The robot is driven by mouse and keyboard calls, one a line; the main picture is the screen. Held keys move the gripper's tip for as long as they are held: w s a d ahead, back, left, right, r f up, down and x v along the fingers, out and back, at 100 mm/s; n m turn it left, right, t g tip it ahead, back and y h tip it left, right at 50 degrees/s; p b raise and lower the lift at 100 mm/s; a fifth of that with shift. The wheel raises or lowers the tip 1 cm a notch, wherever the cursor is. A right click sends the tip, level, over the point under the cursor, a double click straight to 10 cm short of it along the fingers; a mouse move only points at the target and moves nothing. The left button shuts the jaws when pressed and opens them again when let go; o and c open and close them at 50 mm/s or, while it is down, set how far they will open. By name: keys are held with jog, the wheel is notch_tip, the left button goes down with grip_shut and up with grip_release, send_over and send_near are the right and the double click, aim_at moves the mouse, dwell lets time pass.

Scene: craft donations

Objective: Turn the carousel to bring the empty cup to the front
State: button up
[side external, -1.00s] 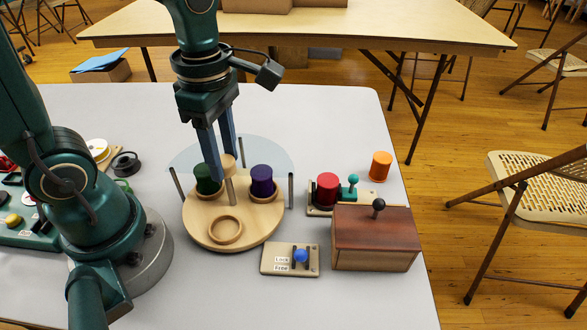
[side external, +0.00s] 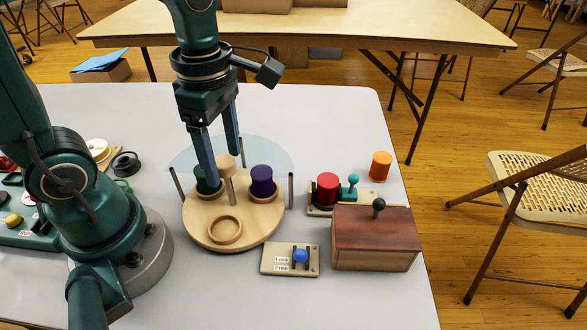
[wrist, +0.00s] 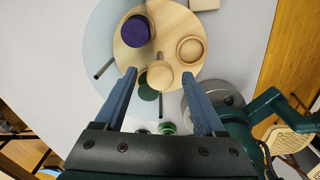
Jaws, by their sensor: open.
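The carousel (side external: 240,236) is a round wooden disc with a pale centre knob (side external: 226,162), also seen in the wrist view (wrist: 160,74). Its empty cup (side external: 225,229) is a bare wooden ring at the side nearest the side camera; it also shows in the wrist view (wrist: 189,49). A purple cylinder (side external: 262,180) stands in the right cup. A green cylinder (side external: 202,187) stands at the left, partly hidden by a finger. My gripper (side external: 223,168) is open, its fingers on opposite sides of the knob. I cannot tell whether they touch it.
A clear cover (side external: 278,160) on dark posts spans the carousel's back. A Lock/Free plate (side external: 268,262) with a blue-knobbed lever (side external: 301,256) is in front right. A wooden box (side external: 375,240), a red cylinder (side external: 327,188) and an orange cylinder (side external: 381,165) stand to the right.

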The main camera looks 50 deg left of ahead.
jog(key=shift+r, duration=2.5)
jog(key=shift+r, duration=0.25)
jog(key=shift+s+r+t, duration=0.25)
jog(key=shift+s+t, duration=0.1)
jog(key=shift+t, duration=0.05)
jog(key=shift+s+d+r+m+t, duration=0.15)
jog(key=shift+s+m+t, duration=0.25)
jog(key=shift+m, duration=0.4)
jog(key=shift+s+d+f+m+t, duration=0.15)
jog(key=shift+m+t, duration=0.5)
jog(key=shift+m, duration=3.1)
jog(key=shift+s+a+f+m+t, duration=0.2)
jog(key=shift+m+t, duration=0.5)
jog(key=shift+m, duration=3.1)
jog(key=shift+s+d+f+m+t, duration=0.2)
jog(key=shift+m+t, duration=0.45)
jog(key=shift+m, duration=3.1)
